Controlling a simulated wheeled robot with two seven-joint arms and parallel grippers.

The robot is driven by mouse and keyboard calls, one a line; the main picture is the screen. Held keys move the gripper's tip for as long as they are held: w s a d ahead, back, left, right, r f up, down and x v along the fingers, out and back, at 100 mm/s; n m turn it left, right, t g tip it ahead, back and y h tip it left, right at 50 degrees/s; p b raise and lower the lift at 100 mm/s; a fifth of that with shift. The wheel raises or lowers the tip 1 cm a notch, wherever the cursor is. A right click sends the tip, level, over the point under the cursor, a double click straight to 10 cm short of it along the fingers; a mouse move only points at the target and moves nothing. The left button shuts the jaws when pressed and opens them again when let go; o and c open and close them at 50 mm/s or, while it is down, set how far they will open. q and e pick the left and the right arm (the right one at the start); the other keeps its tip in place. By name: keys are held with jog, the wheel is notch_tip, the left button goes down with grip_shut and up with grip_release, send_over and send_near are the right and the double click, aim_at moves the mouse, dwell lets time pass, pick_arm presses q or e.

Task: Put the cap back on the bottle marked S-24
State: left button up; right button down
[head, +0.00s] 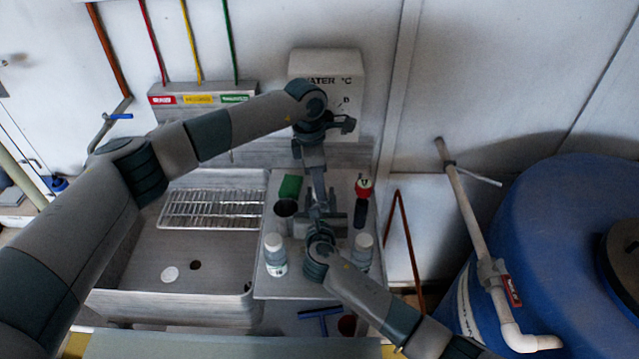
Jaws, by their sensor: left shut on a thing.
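My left gripper (316,180) reaches down over the small bench (262,285) from its wrist near the wall box. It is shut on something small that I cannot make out. My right gripper (321,200) is just below it in the picture, close to the left one, and its jaws are hard to read. A pale bottle with a label (275,256) stands upright on the bench's front left. A similar bottle (362,250) stands at the front right, partly behind my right arm. The S-24 mark is not readable, and no loose cap is visible.
A sink (140,275) with a wire rack (212,208) is left. A blue drum (550,220) and pipe (470,220) are right.

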dwell(0.3)
pick_arm(q)
jog(key=o, duration=1)
jog(key=shift+r, duration=2.3)
